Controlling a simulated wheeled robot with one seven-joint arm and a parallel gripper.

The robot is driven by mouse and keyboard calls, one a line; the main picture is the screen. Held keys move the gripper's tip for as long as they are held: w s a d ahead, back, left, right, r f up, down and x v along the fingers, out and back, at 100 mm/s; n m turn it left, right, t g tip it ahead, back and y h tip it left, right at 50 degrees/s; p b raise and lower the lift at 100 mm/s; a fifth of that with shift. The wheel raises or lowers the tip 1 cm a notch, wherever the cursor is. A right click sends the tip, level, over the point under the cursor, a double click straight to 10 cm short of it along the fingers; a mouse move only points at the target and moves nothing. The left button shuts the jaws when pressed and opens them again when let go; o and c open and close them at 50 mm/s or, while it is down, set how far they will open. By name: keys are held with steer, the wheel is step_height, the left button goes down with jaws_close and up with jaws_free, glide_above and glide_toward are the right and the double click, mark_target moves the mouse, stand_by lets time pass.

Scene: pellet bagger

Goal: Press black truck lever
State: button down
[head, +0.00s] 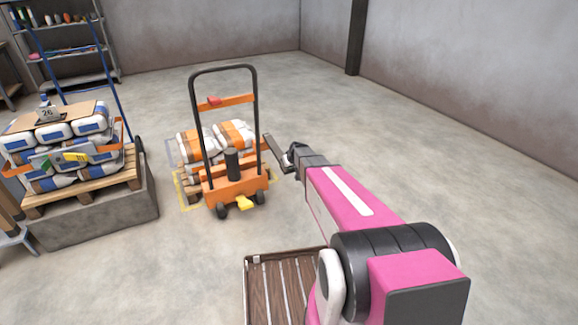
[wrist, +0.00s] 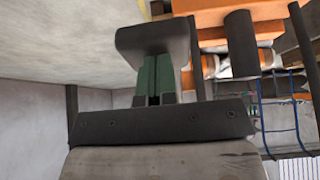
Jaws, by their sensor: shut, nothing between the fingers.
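The orange truck (head: 235,188) stands mid-floor with a tall black frame handle. A red lever (head: 213,101) sits on its orange crossbar, a yellow pedal (head: 244,203) is low at its front, and a black upright cylinder (head: 232,163) rises from its base. I cannot make out a separate black lever. My gripper (head: 279,152) is just right of the handle in the head view, and I cannot tell its exact distance. In the wrist view, which looks upside down, my gripper (wrist: 155,42) is shut and empty; the cylinder (wrist: 240,44) shows to its right.
White and orange bags (head: 235,134) lie behind the handle. A loaded pallet (head: 85,196) on a concrete block stands at left, with a shelf (head: 75,50) behind. A slatted wooden platform (head: 285,285) is at the front. The floor at right is clear.

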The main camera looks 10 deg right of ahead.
steer(key=r, duration=0.1)
steer(key=s+r, duration=0.1)
steer(key=r, duration=0.1)
steer(key=shift+d+r, duration=0.15)
steer(key=shift+r, duration=0.15)
steer(key=v, duration=1)
steer(key=shift+r, duration=0.1)
